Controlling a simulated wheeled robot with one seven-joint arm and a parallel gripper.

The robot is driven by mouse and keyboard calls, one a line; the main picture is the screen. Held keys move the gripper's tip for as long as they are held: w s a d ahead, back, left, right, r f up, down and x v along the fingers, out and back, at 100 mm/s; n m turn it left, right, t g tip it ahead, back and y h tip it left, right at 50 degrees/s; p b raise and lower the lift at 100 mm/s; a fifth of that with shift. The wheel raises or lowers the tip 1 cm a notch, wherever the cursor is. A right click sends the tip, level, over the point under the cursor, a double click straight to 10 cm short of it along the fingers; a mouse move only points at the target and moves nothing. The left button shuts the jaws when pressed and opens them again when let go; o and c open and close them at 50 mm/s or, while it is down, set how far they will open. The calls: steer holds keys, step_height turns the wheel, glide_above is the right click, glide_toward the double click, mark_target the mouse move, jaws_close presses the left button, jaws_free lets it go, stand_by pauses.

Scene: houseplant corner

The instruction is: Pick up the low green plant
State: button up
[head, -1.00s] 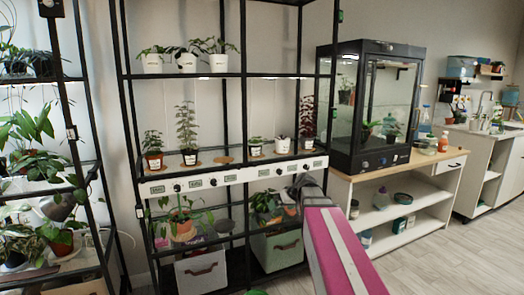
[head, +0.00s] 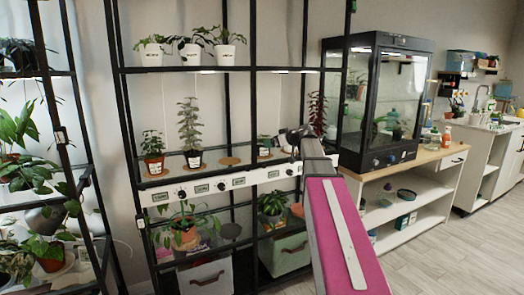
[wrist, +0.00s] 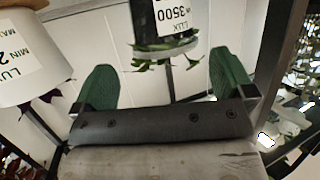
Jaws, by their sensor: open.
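The low green plant (head: 264,143) stands in a small dark pot with a white label on the middle shelf, left of my gripper (head: 297,133) in the head view. In the wrist view, which is upside down, its pot hangs from the top edge with a "LUX 3500" label, and its short green leaves (wrist: 165,50) spread below. My gripper (wrist: 163,78) is open, with one green finger on each side of the leaves. Nothing is held. The leaves look clear of both fingers. I cannot tell how far ahead the plant is.
A white pot (wrist: 28,55) stands close beside the plant, by one finger. A dark red plant (head: 317,110) is farther right. Taller plants (head: 190,125) stand left, past an empty cork coaster (head: 229,161). The white label rail (head: 240,181) and black shelf posts (head: 339,90) border the shelf.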

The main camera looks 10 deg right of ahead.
mark_target(263, 148)
steer(key=shift+x, duration=3.45)
steer(key=shift+s+a+f, duration=0.1)
steer(key=shift+s, duration=0.1)
steer(key=c, duration=1)
